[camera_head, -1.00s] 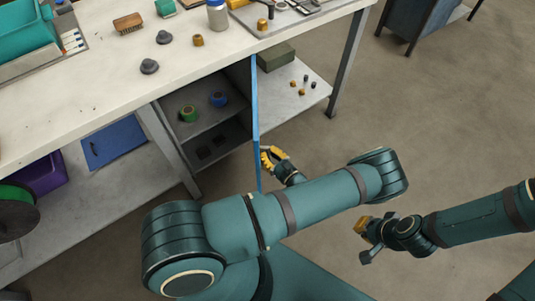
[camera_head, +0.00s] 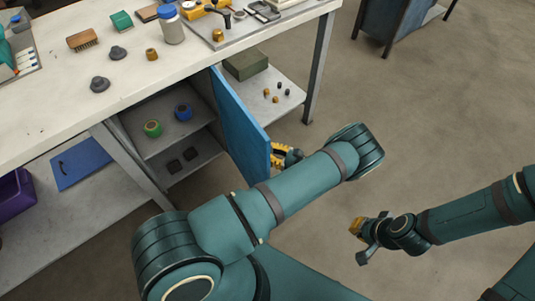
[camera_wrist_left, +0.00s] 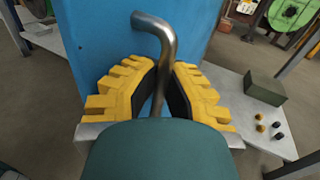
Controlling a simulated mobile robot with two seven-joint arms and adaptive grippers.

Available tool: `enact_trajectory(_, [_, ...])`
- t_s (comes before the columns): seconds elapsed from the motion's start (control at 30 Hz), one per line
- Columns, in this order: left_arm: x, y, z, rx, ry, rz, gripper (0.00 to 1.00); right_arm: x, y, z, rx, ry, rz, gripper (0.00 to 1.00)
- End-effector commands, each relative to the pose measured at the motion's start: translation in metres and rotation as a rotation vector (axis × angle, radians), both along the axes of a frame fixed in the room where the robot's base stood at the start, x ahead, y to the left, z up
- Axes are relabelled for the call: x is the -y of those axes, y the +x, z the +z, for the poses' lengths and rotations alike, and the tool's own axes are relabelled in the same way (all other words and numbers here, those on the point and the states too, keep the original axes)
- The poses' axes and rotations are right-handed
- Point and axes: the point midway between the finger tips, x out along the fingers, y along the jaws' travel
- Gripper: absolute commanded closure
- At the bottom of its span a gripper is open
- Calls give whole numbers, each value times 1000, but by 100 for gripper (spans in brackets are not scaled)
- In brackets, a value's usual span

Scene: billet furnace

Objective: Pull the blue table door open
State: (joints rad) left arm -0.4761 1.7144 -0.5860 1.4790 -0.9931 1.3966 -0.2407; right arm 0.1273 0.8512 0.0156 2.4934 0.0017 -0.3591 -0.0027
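The blue table door (camera_head: 242,122) stands swung out from the cabinet under the workbench, and its broad face shows in the head view. In the left wrist view the door (camera_wrist_left: 95,40) fills the upper middle, with a bent metal handle (camera_wrist_left: 155,32) on it. My left gripper (camera_wrist_left: 165,72) has its yellow fingers closed in around the handle's bar. In the head view my left gripper (camera_head: 280,156) is partly hidden behind the door and my arm. My right gripper (camera_head: 358,240) hangs over the floor, away from the door; its finger gap is unclear.
The open cabinet (camera_head: 190,140) holds a green roll (camera_head: 152,128) and a blue roll (camera_head: 183,112). A shelf right of the door bears a dark green box (camera_head: 245,64) and several small pieces. A table leg (camera_head: 317,70) stands at right. The floor (camera_head: 430,120) further right is clear.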

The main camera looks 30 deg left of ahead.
Motion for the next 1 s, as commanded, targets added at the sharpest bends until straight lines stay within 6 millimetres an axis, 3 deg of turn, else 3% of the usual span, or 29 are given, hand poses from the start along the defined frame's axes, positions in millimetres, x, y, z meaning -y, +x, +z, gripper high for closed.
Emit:
enact_trajectory(0.57, [4, 2, -2, -3, -7, 30, 100, 0, 0, -1, 0, 0, 0, 100])
enact_trajectory(0.67, [4, 2, -2, -3, -6, 30, 65, 0, 0, -1, 0, 0, 0, 100])
enact_trajectory(0.7, [3, 2, -2, -3, -6, 30, 59, 0, 0, -1, 0, 0, 0, 100])
enact_trajectory(1.0, [2, 3, -1, -1, -2, 30, 59, 0, 0, -1, 0, 0, 0, 100])
